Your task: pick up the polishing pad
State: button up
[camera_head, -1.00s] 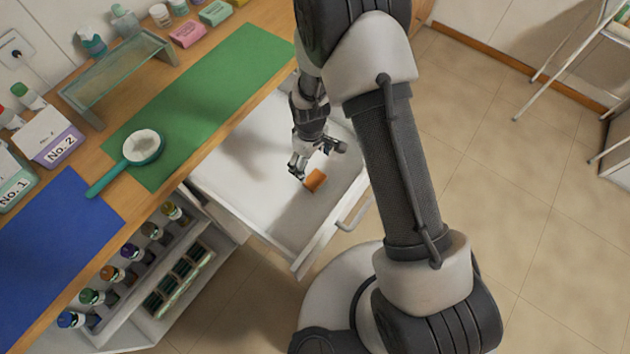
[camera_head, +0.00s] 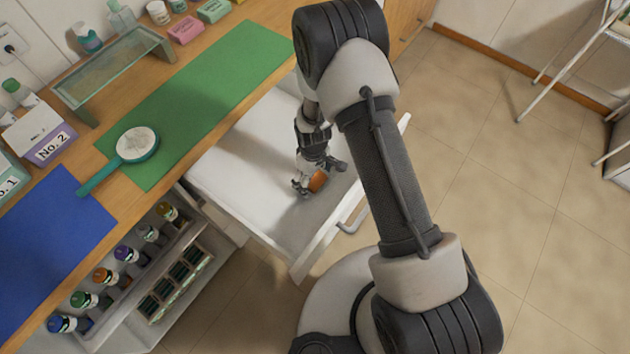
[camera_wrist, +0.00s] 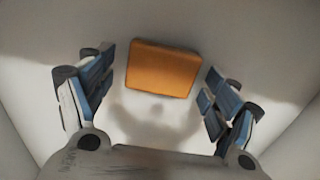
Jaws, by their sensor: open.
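The polishing pad is a small orange block (camera_head: 319,180) lying on the floor of the open white drawer (camera_head: 245,190). It also shows in the wrist view (camera_wrist: 163,69), near the top centre. My gripper (camera_head: 318,188) is low inside the drawer, right at the pad. In the wrist view the gripper (camera_wrist: 160,95) is open, with one blue-grey finger on each side of the pad. Gaps show between the pad and both fingers. The pad lies mostly toward the far end of the fingers. Their exact height over the drawer floor is hard to tell.
The drawer's front wall and handle (camera_head: 352,215) stand near my gripper. The wooden counter above holds a green mat (camera_head: 210,105), a blue mat (camera_head: 45,250), a teal round-headed tool (camera_head: 137,145) and a glass stand (camera_head: 112,70). Bottles (camera_head: 105,276) fill a rack below.

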aim_at(313, 178)
jog(key=shift+c, duration=0.3)
jog(key=c, duration=1.1)
notch_tip(313, 178, up, 20)
jog(key=p, duration=0.5)
